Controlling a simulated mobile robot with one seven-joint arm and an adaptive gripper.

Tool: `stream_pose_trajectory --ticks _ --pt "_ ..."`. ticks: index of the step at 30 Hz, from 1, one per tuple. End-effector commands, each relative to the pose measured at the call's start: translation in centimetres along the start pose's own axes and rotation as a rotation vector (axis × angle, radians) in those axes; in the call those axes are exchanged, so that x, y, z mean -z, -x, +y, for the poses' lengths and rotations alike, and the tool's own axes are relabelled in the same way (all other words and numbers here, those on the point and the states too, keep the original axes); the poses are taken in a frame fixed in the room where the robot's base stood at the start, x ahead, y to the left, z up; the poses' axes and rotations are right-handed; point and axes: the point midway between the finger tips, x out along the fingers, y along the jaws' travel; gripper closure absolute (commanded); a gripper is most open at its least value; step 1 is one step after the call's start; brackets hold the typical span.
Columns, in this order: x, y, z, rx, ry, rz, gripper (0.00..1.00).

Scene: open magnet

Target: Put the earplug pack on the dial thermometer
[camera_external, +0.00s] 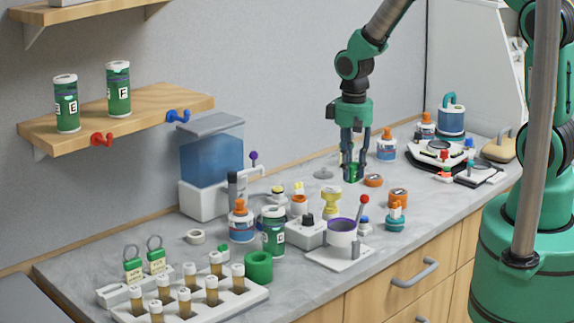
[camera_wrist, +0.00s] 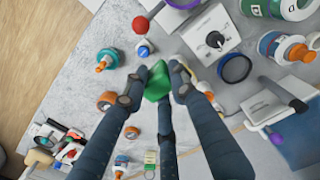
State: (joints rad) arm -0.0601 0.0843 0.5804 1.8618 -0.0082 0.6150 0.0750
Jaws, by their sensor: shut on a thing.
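My gripper (camera_external: 352,172) is low over the back of the counter, its fingers pointing down. It is shut on a small green thing, which I take to be the earplug pack (camera_wrist: 157,82); it sits between the fingertips in the wrist view. The fingers partly cover it in the external view. I cannot tell for sure which thing is the dial thermometer. A low orange round thing (camera_external: 373,181) lies just right of my gripper; it also shows in the wrist view (camera_wrist: 132,132). A flat grey disc (camera_external: 323,173) lies to the left.
An orange roll (camera_external: 398,197), a teal-and-orange bottle (camera_external: 396,218) and a stand with a red-knobbed lever (camera_external: 345,248) are in front. A glue bottle (camera_external: 386,149) stands behind to the right. A blue water tank (camera_external: 211,155) stands left. Some bare counter lies around the grey disc.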

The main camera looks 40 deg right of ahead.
Motion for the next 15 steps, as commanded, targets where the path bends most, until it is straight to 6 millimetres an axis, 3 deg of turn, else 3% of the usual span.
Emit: stream_pose_trajectory --ticks 9,15 --pt "4.8 -0.5 -0.3 0.0 0.0 0.0 0.88" --pt "6.1 -0.5 -0.4 0.0 0.0 0.001 0.88"
